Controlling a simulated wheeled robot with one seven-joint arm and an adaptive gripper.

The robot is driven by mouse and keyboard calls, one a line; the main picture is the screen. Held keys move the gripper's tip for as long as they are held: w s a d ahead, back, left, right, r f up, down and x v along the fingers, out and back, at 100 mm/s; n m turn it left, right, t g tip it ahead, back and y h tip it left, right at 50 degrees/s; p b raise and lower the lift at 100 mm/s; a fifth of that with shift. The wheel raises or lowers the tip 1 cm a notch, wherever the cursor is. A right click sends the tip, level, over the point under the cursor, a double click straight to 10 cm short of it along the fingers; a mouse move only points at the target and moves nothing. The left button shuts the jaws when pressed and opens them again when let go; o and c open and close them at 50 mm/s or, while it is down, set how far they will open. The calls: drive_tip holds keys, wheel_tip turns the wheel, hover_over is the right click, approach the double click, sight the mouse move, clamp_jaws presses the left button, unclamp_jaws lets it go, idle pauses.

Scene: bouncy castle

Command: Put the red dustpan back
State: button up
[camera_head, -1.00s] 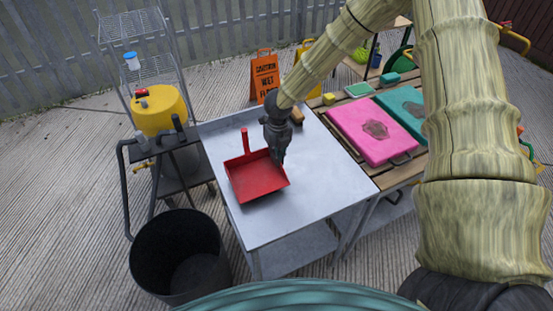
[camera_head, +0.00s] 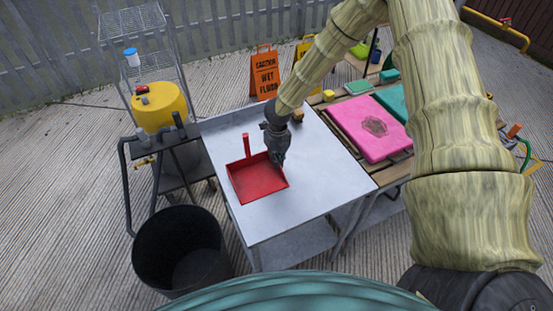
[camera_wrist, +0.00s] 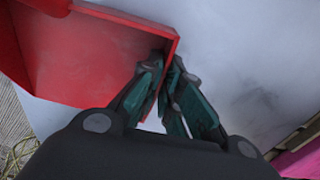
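The red dustpan (camera_head: 258,179) lies on the grey metal table (camera_head: 300,205), its handle (camera_head: 246,146) standing up at the far left side of the pan. My gripper (camera_head: 277,159) points down at the pan's far right corner. In the wrist view the dustpan (camera_wrist: 85,55) fills the upper left, and my gripper's fingertips (camera_wrist: 168,72) sit on either side of its wall, closed close together on it. The exact contact is partly hidden by the fingers.
An orange caution sign (camera_head: 264,75) stands beyond the table. A pink mat (camera_head: 372,128) lies on the wooden table at right. The grey table's front is clear.

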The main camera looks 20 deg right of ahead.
drive_tip(key=shift+o, duration=1.4)
drive_tip(key=shift+r, duration=0.1)
wheel_tip(320, 180, up, 12)
drive_tip(key=b, duration=0.3)
drive_tip(key=shift+d, duration=0.15)
